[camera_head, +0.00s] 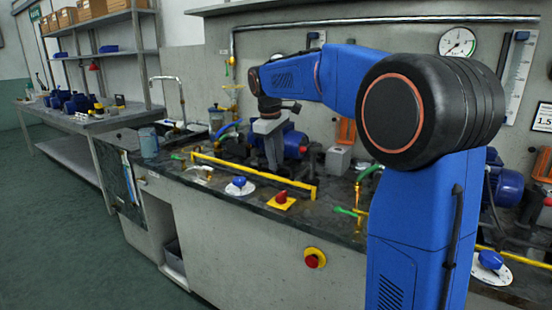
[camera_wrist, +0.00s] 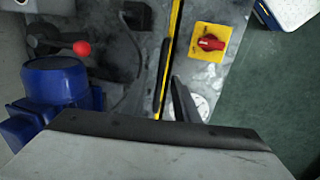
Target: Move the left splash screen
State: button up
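The left splash screen (camera_head: 252,172) is a low, clear-looking panel with a yellow edge, standing along the left bench front. In the wrist view its edge is a thin yellow and black strip (camera_wrist: 170,60) running up the picture. My gripper (camera_head: 271,160) points down at the screen, near the middle of its length in the head view. In the wrist view a dark finger (camera_wrist: 183,98) lies close to the right of the strip; contact cannot be told.
A blue pump motor (camera_wrist: 60,85) and a red-knobbed lever (camera_wrist: 81,47) are left of the strip. A red switch on a yellow plate (camera_head: 281,200) and a blue-knobbed dial (camera_head: 240,186) sit at the bench front. A blue cup (camera_head: 148,142) stands left. The floor is clear.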

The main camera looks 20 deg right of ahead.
aim_at(277, 177)
grip_shut()
jog(key=shift+f, duration=2.15)
grip_release()
jog(key=shift+f, duration=0.1)
jog(key=shift+r, duration=0.2)
notch_tip(277, 177, up, 17)
jog(key=s+a, duration=0.2)
jog(key=shift+a, duration=0.4)
jog(key=shift+f, duration=0.1)
